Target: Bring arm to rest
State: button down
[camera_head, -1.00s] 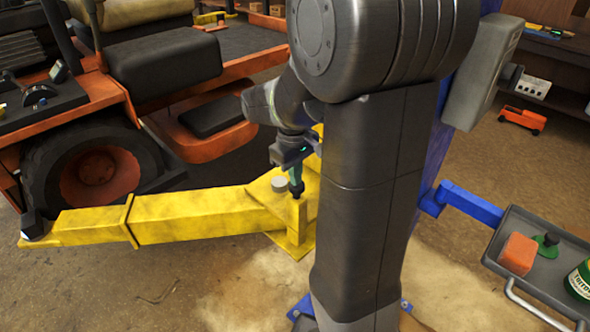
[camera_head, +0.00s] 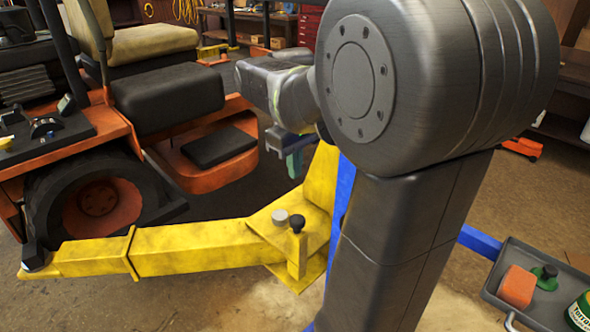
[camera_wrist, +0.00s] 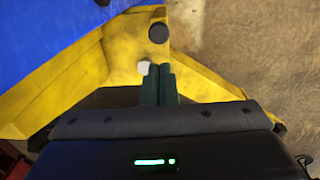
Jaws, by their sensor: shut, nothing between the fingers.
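My gripper (camera_head: 293,165) shows in the head view beside my large grey arm joint, above the yellow lift arm (camera_head: 190,248). In the wrist view my gripper's two dark green fingers (camera_wrist: 159,72) lie side by side, shut and empty. Beyond their tips is the yellow lift arm's bracket (camera_wrist: 125,45), with a black knob (camera_wrist: 158,33) and a small light grey cap (camera_wrist: 143,67). In the head view the black knob (camera_head: 297,223) stands on a yellow post, apart from my gripper. My arm hides much of the blue lift column.
Bare floor lies in front.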

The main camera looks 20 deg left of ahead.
send_over(297, 220)
notch_tip(297, 220, down, 11)
jog(key=shift+s+a+r, duration=0.1)
jog(key=shift+r, duration=0.05)
jog(key=shift+a+b, duration=0.1)
jog(key=shift+b, duration=0.35)
jog(key=shift+f+b, duration=0.25)
jog(key=shift+b, duration=0.05)
jog(key=shift+r, duration=0.3)
jog(key=shift+p, duration=0.4)
